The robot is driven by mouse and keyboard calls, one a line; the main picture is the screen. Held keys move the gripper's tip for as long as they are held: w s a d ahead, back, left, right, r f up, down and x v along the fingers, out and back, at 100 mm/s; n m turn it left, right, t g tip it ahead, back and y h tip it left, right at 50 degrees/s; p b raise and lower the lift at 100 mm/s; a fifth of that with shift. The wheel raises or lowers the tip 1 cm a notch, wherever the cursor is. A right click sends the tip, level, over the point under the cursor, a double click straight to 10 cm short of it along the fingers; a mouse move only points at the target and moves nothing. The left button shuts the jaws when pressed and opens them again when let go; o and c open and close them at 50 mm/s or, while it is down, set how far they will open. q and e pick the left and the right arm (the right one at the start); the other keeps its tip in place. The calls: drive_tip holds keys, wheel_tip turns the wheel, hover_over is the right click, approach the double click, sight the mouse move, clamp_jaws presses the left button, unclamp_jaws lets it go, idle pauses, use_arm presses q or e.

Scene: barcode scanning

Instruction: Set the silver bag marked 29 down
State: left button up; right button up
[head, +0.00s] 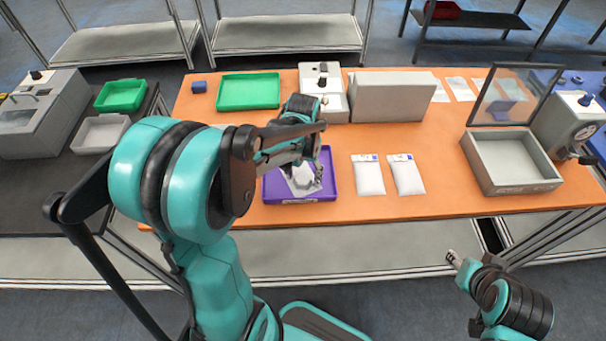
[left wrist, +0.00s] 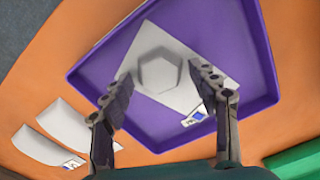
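A silver-white bag (head: 294,181) lies in the purple tray (head: 330,172) on the orange table. In the left wrist view the bag (left wrist: 158,38) lies flat on the floor of the tray (left wrist: 262,60), with a raised hexagonal shape in its middle and a small blue-and-white label at one corner. The number on it is too small to read. My left gripper (head: 306,180) is above the bag. In the left wrist view its fingers (left wrist: 159,74) are spread, with nothing gripped between them. My right gripper (head: 453,259) hangs low in front of the table, away from the bag.
Two white bags (head: 368,176) (head: 406,175) lie right of the purple tray. A grey open box (head: 513,188) stands farther right. A green tray (head: 248,104), a white device (head: 331,107) and a grey box (head: 392,97) stand behind. Orange table is clear between the bags and grey open box.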

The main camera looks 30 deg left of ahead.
sight(303, 178)
use_arm(q)
drive_tip(key=shift+r, duration=0.1)
drive_tip(key=shift+r+p, duration=0.3)
wheel_tip(303, 178, up, 11)
drive_tip(key=p, duration=0.4)
drive_tip(key=s+d+r+m+t, duration=0.1)
drive_tip(key=s+d+r+t, duration=0.1)
drive_tip(key=s+d+t, duration=0.5)
drive_tip(key=shift+s+d+m, duration=0.4)
drive_tip(key=shift+s+d, duration=0.2)
drive_tip(key=shift+s, duration=0.65)
wheel_tip(303, 178, down, 4)
drive_tip(key=b, duration=0.4)
